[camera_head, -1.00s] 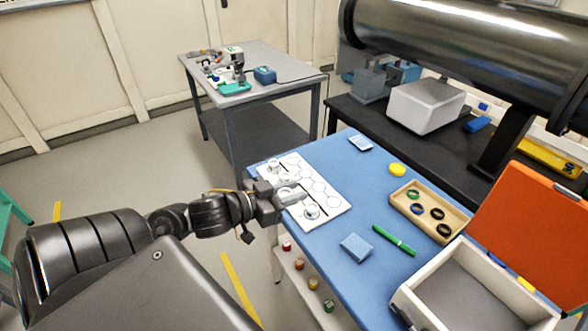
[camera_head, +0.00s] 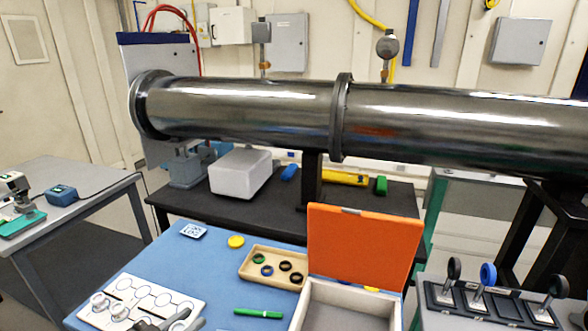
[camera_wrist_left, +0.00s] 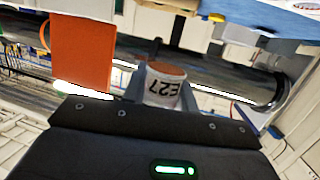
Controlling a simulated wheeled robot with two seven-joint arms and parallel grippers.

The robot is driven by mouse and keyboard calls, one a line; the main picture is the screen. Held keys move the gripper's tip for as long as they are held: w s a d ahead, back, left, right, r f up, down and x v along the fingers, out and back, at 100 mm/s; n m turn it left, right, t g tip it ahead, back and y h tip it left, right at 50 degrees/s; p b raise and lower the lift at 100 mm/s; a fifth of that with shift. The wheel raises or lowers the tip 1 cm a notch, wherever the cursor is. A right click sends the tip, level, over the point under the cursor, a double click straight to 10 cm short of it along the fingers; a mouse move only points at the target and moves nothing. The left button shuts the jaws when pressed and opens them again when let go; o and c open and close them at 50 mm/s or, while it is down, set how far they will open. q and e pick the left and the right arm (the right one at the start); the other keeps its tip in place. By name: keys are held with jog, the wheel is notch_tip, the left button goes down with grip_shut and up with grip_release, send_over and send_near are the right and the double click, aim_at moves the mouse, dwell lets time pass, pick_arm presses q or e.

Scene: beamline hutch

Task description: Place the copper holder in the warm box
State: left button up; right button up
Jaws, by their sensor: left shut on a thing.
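My left gripper (camera_head: 183,324) shows at the bottom edge of the head view, mostly cut off, by the right end of a white board with printed circles (camera_head: 152,294). In the left wrist view my left gripper (camera_wrist_left: 164,92) is shut on a small white cylinder with a copper-coloured top and dark marking, the copper holder (camera_wrist_left: 166,72). Other small white holders (camera_head: 100,301) stand on the board's left part. The box with an open orange lid (camera_head: 345,306), likely the warm box, stands on the blue table to the right; its visible interior is empty. My right gripper is out of view.
A wooden tray (camera_head: 243,273) with several rings, a green pen (camera_head: 258,312) and a yellow disc (camera_head: 236,242) lie between board and box. The raised orange lid (camera_head: 363,247) stands at the box's back. A dark rack (camera_head: 485,305) is at right. A large metal pipe (camera_head: 250,110) spans behind.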

pick_arm(q)
jog(key=shift+w+r, duration=0.2)
jog(key=shift+r, duration=0.3)
jog(key=shift+f, duration=0.15)
dwell(0.4)
jog(key=s+f, duration=0.1)
jog(key=a+f, duration=0.1)
jog(key=s+a+f, duration=0.1)
jog(key=shift+s+f, duration=0.35)
jog(key=shift+f, duration=0.05)
jog(key=s+a+r+n+t+y, duration=0.1)
jog(key=a+r+n+y, duration=0.1)
jog(key=a, duration=0.6)
notch_tip(320, 180, up, 3)
jog(key=shift+a+f+t+y, duration=0.1)
jog(key=shift+a+t+y, duration=0.2)
jog(key=shift+y, duration=0.2)
